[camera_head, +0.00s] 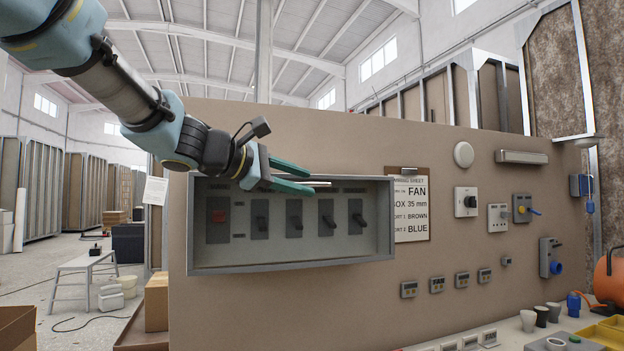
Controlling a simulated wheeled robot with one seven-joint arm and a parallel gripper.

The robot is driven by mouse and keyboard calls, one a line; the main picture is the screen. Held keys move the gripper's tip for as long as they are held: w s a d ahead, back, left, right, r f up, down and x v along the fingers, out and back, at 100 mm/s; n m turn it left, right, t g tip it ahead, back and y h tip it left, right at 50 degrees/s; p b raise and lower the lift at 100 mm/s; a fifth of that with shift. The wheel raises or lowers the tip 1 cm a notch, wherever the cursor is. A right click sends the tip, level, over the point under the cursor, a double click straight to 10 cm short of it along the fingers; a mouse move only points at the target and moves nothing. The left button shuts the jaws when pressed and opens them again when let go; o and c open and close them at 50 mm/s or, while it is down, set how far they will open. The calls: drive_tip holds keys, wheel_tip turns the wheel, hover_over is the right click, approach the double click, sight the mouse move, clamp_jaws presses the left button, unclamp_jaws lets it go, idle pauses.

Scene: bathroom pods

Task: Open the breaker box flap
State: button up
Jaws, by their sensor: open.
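The breaker box (292,262) is a wide grey case on the brown panel wall. I cannot tell whether a clear flap covers the front or stands open. My gripper (312,181) is at the box's top edge, with two teal fingers pointing right. They are apart, and a thin pale strip lies between or just behind them; I cannot tell if they touch it. The fingers and wrist hide part of the box's upper left edge.
A wiring sheet (412,207) hangs right of the box. Switches and sockets (466,201) fill the wall further right. A counter with cups (541,316) is at lower right. A white stool (88,268) and cardboard box (156,302) stand at left. The space above the panel is open.

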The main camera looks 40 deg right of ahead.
sight(307, 183)
drive_tip(key=shift+p+x, duration=0.3)
drive_tip(key=shift+x, duration=1.25)
clamp_jaws()
